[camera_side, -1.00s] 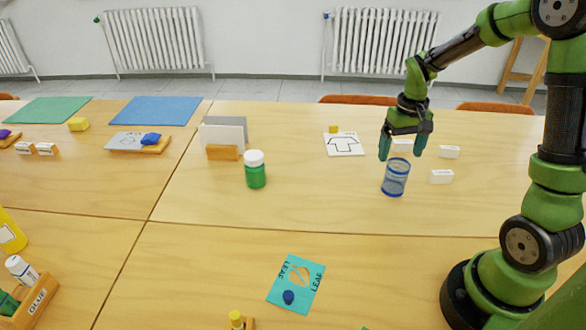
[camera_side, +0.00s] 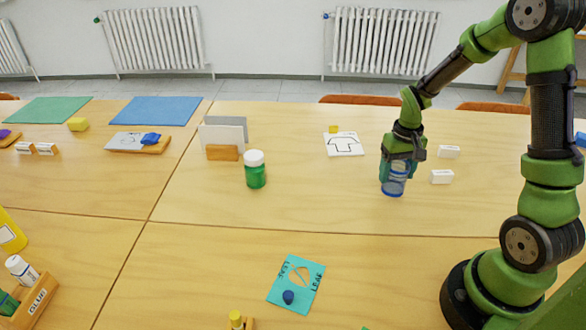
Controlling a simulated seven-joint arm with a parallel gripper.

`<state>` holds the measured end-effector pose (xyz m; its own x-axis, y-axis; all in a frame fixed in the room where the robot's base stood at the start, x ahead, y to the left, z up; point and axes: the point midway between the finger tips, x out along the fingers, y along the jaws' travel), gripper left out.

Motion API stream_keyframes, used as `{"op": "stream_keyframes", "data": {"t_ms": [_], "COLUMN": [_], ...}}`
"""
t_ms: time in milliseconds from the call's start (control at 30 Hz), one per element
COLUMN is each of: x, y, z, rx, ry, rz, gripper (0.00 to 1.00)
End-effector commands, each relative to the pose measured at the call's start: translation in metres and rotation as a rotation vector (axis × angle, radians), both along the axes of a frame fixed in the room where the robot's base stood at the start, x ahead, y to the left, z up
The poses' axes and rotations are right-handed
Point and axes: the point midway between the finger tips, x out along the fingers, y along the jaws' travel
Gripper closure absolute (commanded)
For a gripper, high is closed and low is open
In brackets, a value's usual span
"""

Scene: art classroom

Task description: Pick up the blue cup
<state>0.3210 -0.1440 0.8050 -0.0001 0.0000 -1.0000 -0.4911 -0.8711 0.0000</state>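The blue cup (camera_side: 395,184) is a small see-through blue cylinder standing upright on the wooden table, right of the middle of the view. My gripper (camera_side: 397,172) is down at the cup, with its green fingers at either side of the cup's upper part. The fingers look spread to about the cup's width. I cannot tell whether they press on the cup's wall. The gripper hides the cup's top rim.
White erasers (camera_side: 441,177) lie just right of the cup, and a white card with a shirt outline (camera_side: 343,145) lies behind it to the left. A green paint bottle (camera_side: 255,170) stands farther left. The table in front of the cup is clear.

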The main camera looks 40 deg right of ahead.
Motion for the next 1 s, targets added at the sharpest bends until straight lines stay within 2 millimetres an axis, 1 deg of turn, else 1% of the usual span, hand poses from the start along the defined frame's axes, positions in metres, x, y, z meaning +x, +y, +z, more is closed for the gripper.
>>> {"op": "stream_keyframes", "data": {"t_ms": [33,200,367,467,567,833,933,1000], "x": [0.000,0.000,0.000,0.001,0.001,0.001,0.001,0.003], "y": [0.000,0.000,0.000,0.000,0.000,-0.001,0.000,0.005], "z": [0.000,0.000,0.000,0.004,0.016,0.071,0.086,0.094], "rx": [0.000,0.000,0.000,-0.001,-0.003,-0.004,-0.002,-0.002], "ry": [0.000,-0.001,-0.001,-0.002,-0.005,-0.007,-0.004,-0.004], "rz": [0.000,0.000,0.000,0.001,0.001,0.001,0.002,0.017], "gripper": [0.43,0.67,0.67,0.68,0.68,0.68,0.68,0.68]}}
